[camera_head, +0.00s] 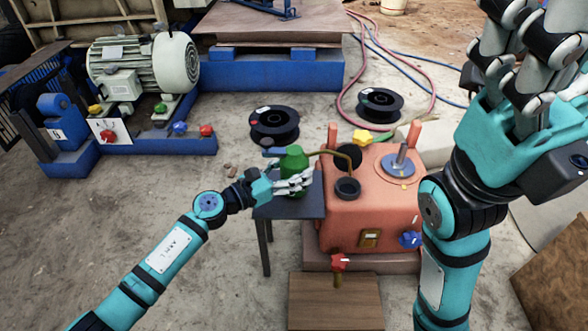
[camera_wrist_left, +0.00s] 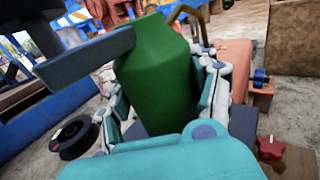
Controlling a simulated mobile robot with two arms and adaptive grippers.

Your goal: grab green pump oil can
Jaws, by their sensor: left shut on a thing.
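The green pump oil can (camera_head: 294,162) stands upright over the small dark table (camera_head: 290,207), left of the orange machine. In the left wrist view the can (camera_wrist_left: 158,80) fills the middle, with fingers on both sides of it. My left gripper (camera_head: 294,182) is shut on the can's body. A thin brown spout (camera_head: 338,152) reaches right from the can, over the orange machine. I cannot tell whether the can's base touches the table. My right gripper (camera_head: 528,55) is raised at the upper right, its fingers pointing up, away from the can.
The orange machine (camera_head: 345,220) stands right beside the table, with red and blue knobs. Two black spools (camera_head: 274,124) lie on the floor behind. A motor (camera_head: 145,68) on a blue frame is at the left. A wooden board (camera_head: 335,302) lies in front.

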